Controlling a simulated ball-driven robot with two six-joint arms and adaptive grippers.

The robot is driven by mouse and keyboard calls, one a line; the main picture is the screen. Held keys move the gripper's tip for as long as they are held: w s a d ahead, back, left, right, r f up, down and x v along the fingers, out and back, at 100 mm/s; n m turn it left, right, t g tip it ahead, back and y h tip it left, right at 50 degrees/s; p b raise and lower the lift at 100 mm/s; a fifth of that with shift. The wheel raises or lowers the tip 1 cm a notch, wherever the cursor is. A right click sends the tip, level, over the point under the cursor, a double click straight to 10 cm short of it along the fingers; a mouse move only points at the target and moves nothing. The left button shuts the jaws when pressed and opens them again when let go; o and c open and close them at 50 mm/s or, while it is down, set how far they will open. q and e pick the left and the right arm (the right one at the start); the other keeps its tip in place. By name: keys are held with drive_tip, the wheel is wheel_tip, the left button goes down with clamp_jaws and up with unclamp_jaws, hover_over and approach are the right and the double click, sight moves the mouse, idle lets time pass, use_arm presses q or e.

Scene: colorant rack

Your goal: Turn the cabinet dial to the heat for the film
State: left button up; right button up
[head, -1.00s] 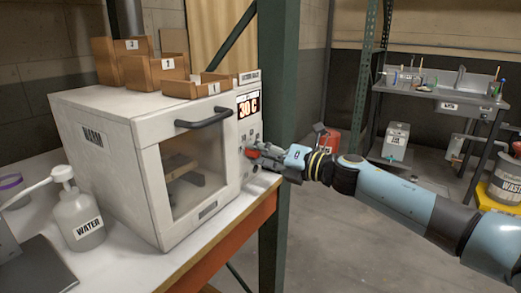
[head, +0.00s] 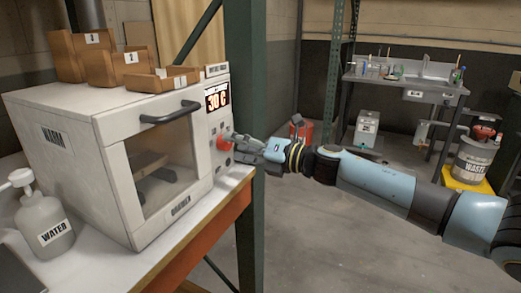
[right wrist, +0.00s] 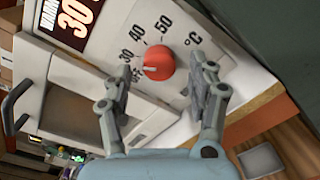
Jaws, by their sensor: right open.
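The white warming cabinet (head: 60,110) stands on the bench at the left of the head view. Its red dial (head: 223,143) is on the right front panel, below a display (head: 217,99) reading 30 C. In the right wrist view the dial (right wrist: 158,62) has a white mark pointing left, near the 30 end of a scale with 30, 40, 50 and °C. My right gripper (head: 240,147) is open in front of the dial. In the right wrist view its fingers (right wrist: 165,84) are apart, with the dial beyond the gap between them. My left gripper is out of view.
A green post (head: 251,200) stands just right of the cabinet, close to my right arm. Small wooden drawers (head: 130,65) sit on the cabinet, and a water bottle (head: 45,225) stands left of it.

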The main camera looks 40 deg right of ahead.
drive_tip(key=v, duration=1)
drive_tip(key=shift+s, duration=0.1)
